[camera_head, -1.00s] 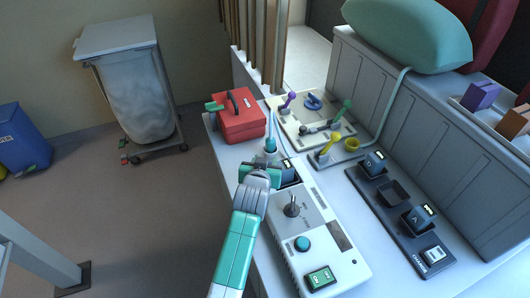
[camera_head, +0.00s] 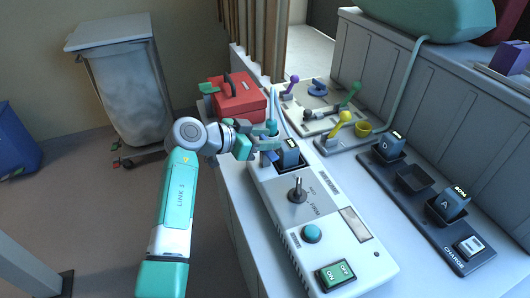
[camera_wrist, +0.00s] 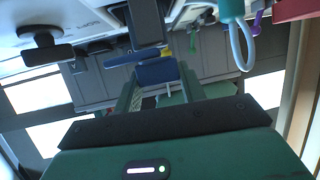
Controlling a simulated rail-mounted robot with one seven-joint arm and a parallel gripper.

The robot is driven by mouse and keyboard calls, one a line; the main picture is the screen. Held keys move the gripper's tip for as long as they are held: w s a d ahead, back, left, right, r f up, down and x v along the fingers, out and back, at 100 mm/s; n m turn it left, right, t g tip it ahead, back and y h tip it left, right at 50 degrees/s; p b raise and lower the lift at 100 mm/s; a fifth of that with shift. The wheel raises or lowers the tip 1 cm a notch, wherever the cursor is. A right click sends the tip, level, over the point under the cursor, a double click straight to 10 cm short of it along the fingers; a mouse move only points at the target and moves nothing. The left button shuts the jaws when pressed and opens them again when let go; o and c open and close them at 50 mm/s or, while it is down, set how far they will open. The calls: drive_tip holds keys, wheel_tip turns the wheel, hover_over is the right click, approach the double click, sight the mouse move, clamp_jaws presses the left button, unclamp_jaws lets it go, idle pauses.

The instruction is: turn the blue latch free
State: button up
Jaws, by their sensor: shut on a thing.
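The blue latch (camera_head: 267,158) sits at the far end of the white device (camera_head: 330,225), beside a dark battery block (camera_head: 289,153). My gripper (camera_head: 266,146) reaches it from the left and is shut on it. In the wrist view the blue latch (camera_wrist: 158,71) shows between the green fingers of my gripper (camera_wrist: 160,82). The fingers partly hide the latch in the head view, and its exact turn angle is hard to tell.
A teal plug (camera_head: 272,127) with a pale hose stands just behind my gripper. A red case (camera_head: 238,102) lies behind it. A lever (camera_head: 298,190) rises from the device. A board with coloured handles (camera_head: 318,98) and a dark charger (camera_head: 425,205) stand right.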

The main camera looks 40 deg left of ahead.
drive_tip(key=shift+f+m+g+h+b, duration=0.25)
drive_tip(key=shift+m+g+h+b, duration=0.25)
drive_tip(key=shift+m+h+b, duration=0.45)
drive_tip(key=o, duration=1)
drive_tip(key=p+v, duration=0.1)
drive_tip(key=v, duration=0.6)
drive_tip(key=shift+s+a+r+p, duration=0.25)
drive_tip(key=shift+p, duration=0.15)
